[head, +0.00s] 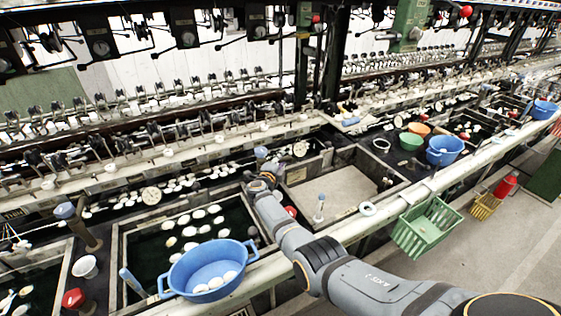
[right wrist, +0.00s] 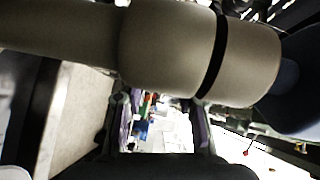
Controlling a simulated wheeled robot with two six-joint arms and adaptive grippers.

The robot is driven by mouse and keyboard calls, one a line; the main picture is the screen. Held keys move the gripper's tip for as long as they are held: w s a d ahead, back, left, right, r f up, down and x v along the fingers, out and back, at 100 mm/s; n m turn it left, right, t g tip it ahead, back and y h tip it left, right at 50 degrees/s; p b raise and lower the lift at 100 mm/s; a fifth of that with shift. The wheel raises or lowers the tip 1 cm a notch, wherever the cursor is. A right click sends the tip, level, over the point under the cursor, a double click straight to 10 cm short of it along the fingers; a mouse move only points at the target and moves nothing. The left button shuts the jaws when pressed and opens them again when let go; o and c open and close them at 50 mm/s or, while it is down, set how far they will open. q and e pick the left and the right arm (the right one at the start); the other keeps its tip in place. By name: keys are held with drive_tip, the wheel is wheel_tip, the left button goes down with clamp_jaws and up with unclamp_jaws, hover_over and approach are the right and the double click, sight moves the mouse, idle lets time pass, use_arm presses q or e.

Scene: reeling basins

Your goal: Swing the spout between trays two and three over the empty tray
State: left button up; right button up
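The spout shows in the head view as a blue-capped end (head: 262,152) just beyond my right gripper, between the cocoon tray and the empty tray; the gripper hides most of its pipe. In the right wrist view the spout's thick beige pipe (right wrist: 165,50) with a black band crosses close to the camera, its blue end at the right. The empty tray (head: 335,190) has a bare pale floor, right of the gripper. My right gripper (head: 262,180) is at the spout; its fingers (right wrist: 158,125) stand apart, with the tips hidden behind the pipe. My left gripper is not in view.
The dark-water tray left of my arm holds cocoons; a blue basin (head: 208,272) sits at its front edge. Another spout with a blue knob (head: 65,210) stands further left. A small bottle (head: 319,208) and a white ring (head: 367,209) are near the empty tray's front. A green basket (head: 428,226) hangs right.

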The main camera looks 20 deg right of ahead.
drive_tip(key=v, duration=0.7)
drive_tip(key=shift+s, duration=0.15)
idle(0.3)
drive_tip(key=shift+a, duration=0.1)
